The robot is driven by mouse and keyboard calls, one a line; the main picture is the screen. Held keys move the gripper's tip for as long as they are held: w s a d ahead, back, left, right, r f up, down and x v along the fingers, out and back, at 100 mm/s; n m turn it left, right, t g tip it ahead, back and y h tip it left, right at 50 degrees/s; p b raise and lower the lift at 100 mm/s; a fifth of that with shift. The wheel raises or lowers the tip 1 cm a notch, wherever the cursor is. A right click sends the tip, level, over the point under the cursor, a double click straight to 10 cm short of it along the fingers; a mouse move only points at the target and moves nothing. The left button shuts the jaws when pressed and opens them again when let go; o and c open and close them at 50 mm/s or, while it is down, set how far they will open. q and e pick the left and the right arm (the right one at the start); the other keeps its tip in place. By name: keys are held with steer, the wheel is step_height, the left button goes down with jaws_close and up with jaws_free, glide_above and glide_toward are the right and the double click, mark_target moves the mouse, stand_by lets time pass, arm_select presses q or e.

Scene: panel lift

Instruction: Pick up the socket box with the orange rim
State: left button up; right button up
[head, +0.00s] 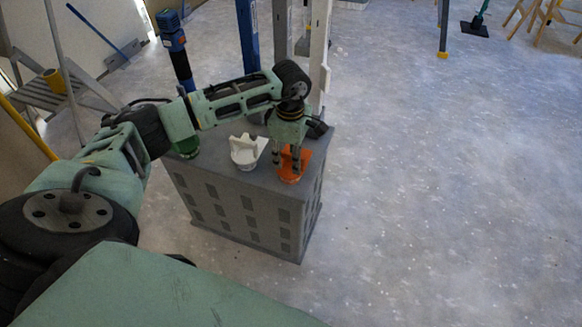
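The socket box with the orange rim (289,173) stands on the right part of the top of a grey crate-like stand (232,186). An upright orange part rises from it. My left gripper (286,160) points straight down over this box. Its two dark fingers are apart, one on each side of the orange upright part, and their tips hide some of it. I cannot tell whether they touch it. A similar white box (244,150) stands to its left, and a green one (187,147) stands farther left, partly behind my arm. My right gripper is out of view.
Blue and white posts (320,45) stand just behind the stand. A blue and black tool (174,45) stands upright behind my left arm. A stepladder (60,90) is at the far left. The floor to the right is clear.

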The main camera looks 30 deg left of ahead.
arm_select(q)
jaws_close()
steer(key=shift+r, duration=0.1)
stand_by(0.4)
steer(key=shift+r, duration=0.5)
step_height(320, 180, up, 3)
steer(key=shift+f+p, duration=0.1)
steer(key=shift+p, duration=0.2)
steer(key=w+d+r, duration=0.5)
steer(key=d+r, duration=0.2)
steer(key=d, duration=0.3)
steer(key=shift+w+p, duration=0.3)
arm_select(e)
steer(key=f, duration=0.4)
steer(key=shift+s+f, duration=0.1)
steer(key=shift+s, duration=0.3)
arm_select(q)
steer(key=shift+d, duration=0.1)
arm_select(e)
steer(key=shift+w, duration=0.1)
